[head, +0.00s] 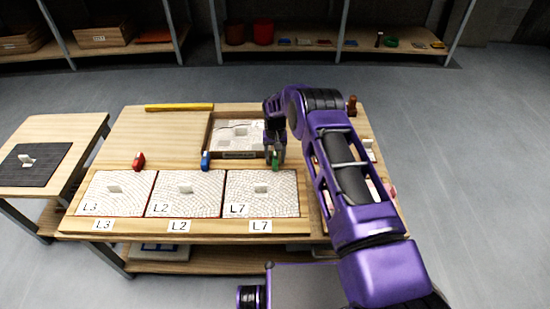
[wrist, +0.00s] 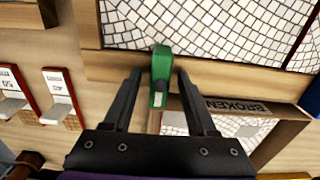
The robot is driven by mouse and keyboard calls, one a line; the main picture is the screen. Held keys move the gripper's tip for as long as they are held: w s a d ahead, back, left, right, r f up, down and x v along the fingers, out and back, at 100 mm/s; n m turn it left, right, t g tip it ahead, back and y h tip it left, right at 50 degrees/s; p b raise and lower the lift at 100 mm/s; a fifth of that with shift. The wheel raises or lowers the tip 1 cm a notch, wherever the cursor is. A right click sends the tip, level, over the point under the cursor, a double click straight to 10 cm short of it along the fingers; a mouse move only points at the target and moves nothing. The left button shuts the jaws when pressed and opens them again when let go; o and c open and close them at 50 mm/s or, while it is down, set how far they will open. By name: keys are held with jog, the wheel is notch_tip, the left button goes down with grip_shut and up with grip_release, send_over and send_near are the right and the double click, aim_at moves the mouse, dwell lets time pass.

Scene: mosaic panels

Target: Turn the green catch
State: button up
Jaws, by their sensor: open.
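The green catch (head: 275,160) is on the table's wooden frame, just behind the L7 mosaic panel (head: 261,208). In the wrist view the green catch (wrist: 160,75) lies between the two fingers, toward their tips, with a light patch at its near end. My gripper (head: 275,155) points down over the catch. Its black fingers are open, one on each side of the catch, with a visible gap to both in the wrist view (wrist: 157,78). Whether the fingers reach down to the catch's height is hard to tell.
A red catch (head: 139,161) and a blue catch (head: 205,160) sit along the same rail, behind panels L3 (head: 100,208) and L2 (head: 170,209). A tray (wrist: 295,115) marked BROKEN lies close to my gripper. A yellow bar (head: 180,107) lies at the back edge.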

aim_at(275, 157)
notch_tip(275, 157, up, 17)
jog(key=p, duration=0.2)
jog(key=shift+r, duration=0.1)
dwell(0.4)
